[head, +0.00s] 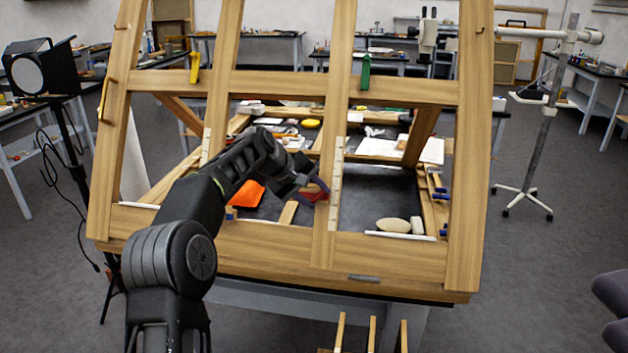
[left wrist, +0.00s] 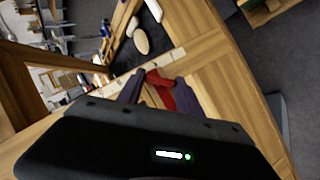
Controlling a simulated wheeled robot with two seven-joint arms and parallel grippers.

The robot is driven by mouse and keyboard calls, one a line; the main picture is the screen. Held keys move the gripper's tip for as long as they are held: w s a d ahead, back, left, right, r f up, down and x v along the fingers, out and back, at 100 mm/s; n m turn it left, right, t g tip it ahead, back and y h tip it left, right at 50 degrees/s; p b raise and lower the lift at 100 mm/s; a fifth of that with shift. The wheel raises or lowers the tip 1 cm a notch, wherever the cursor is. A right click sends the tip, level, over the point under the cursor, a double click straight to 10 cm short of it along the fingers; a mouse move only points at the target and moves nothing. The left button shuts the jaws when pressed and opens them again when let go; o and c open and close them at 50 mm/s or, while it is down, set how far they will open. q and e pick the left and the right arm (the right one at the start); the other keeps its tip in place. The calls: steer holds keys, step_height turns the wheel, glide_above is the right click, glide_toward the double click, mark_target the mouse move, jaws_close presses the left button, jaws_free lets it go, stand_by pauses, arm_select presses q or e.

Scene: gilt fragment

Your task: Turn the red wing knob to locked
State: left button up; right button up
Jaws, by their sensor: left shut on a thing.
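The red wing knob (head: 313,197) is on the middle upright of the wooden frame (head: 300,84). My left gripper (head: 318,190) reaches in from the left and is shut on the knob. In the left wrist view the red knob (left wrist: 160,90) shows between the two dark fingers (left wrist: 160,92). The fingers hide part of the knob, and I cannot tell which marking it points to. Yellow (head: 195,67) and green (head: 365,71) pieces hang on the upper crossbar. My right gripper is not in view.
A dark table (head: 376,205) behind the frame holds an orange piece (head: 249,193), papers and two pale oval and block-shaped items (head: 393,225). A lamp (head: 42,72) stands at left and a wheeled stand (head: 540,130) at right. Thin wooden sticks rise at the bottom.

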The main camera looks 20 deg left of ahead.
arm_select(q)
steer(key=shift+w+d+r+m+g+y+p, duration=0.15)
steer(key=shift+m+g+y+p, duration=0.3)
steer(key=shift+m, duration=0.65)
steer(key=m+g+y, duration=0.1)
steer(key=m, duration=0.1)
steer(key=shift+d+m+y, duration=0.1)
steer(key=shift+m+y, duration=0.2)
steer(key=shift+y, duration=0.05)
steer(key=shift+d+m+g+y, duration=0.1)
steer(key=shift+m+g+y, duration=0.35)
steer(key=shift+m+y, duration=0.7)
steer(key=o, duration=1.4)
